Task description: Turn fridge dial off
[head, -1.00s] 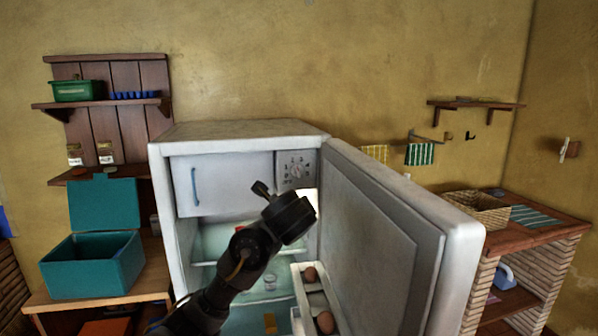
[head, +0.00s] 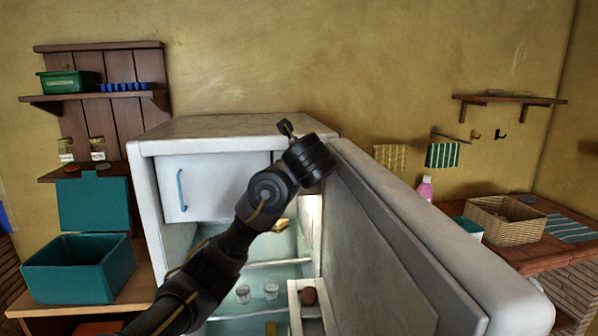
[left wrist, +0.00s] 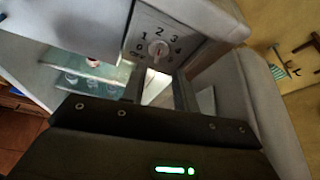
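The fridge dial (left wrist: 158,50) is a round pale knob on a light grey panel with printed numbers, at the top centre of the left wrist view. Its exact setting is too small to read. In the head view the dial is hidden behind my left wrist. My left gripper (head: 286,127) is at the upper right of the fridge opening. In the left wrist view the left gripper (left wrist: 158,92) looks open and empty, its fingers apart just below the dial. I see no contact with the knob. The fridge (head: 215,127) stands with its door (head: 430,225) open. My right gripper is not in view.
The open door stands close to the right of my left arm. The freezer flap (head: 207,188) is left of my wrist. A teal box (head: 80,275) stands left, a wicker basket (head: 505,220) right.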

